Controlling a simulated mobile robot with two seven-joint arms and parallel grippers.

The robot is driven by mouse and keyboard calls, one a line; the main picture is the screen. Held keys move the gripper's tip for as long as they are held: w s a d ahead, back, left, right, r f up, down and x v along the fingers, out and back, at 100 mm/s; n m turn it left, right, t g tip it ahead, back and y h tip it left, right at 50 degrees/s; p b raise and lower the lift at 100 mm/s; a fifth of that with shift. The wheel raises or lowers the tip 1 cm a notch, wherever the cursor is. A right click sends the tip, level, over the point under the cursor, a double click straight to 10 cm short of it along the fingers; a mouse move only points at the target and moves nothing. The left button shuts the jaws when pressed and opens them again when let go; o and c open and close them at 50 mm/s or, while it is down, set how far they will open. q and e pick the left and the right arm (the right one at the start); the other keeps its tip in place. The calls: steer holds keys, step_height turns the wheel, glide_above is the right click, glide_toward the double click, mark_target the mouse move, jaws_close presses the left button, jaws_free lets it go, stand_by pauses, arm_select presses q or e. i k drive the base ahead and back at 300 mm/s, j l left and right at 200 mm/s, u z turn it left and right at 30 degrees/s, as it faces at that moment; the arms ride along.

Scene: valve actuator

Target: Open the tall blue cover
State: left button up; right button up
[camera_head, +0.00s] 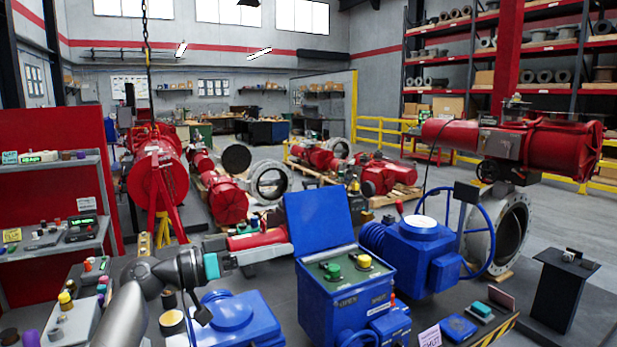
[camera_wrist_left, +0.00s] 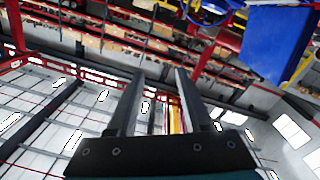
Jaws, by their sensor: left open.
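The tall blue cover (camera_head: 318,222) stands raised and tilted back on the blue control box (camera_head: 330,305). Under it the box's panel shows a green knob (camera_head: 332,271) and a yellow knob (camera_head: 364,261). My left gripper (camera_head: 286,250) is just left of the box, near the cover's lower left edge; I cannot tell whether it touches. In the left wrist view its fingers (camera_wrist_left: 160,75) are apart with nothing between them, and a blue panel, likely the cover (camera_wrist_left: 278,42), shows at upper right. My right gripper is not in view.
A blue valve actuator (camera_head: 415,250) with a blue handwheel stands right of the box. Another blue housing (camera_head: 235,318) sits below my left arm. A shelf of small parts (camera_head: 50,240) is at left. A black stand (camera_head: 558,290) is at right.

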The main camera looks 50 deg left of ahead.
mark_target(317, 219)
steer(key=i+j, duration=0.2)
steer(key=j, duration=0.15)
steer(key=i+j, duration=0.15)
steer(key=j, duration=0.25)
steer(key=i+j, duration=0.2)
steer(key=j, duration=0.15)
steer(key=i+j, duration=0.2)
steer(key=j, duration=0.15)
